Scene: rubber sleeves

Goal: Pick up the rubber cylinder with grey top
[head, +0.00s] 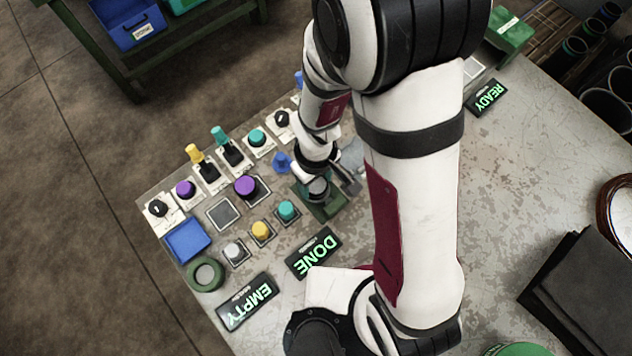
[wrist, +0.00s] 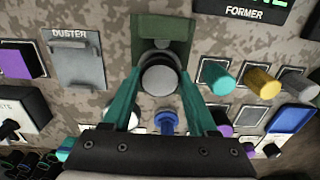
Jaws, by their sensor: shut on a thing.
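The grey-topped cylinder (wrist: 159,75) shows in the wrist view between the two teal fingers of my gripper (wrist: 161,82), which is shut on it. The cylinder is at a green holder (wrist: 150,32); whether it is clear of the holder I cannot tell. In the head view my gripper (head: 318,186) is over the green holder (head: 322,205), and the arm hides part of that spot.
Teal (head: 287,210), yellow (head: 261,230) and purple (head: 245,187) pieces stand close by on the left. A blue tray (head: 187,240) and a green ring (head: 205,274) are at the left edge. DONE (head: 314,252) and EMPTY (head: 246,301) signs lie in front.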

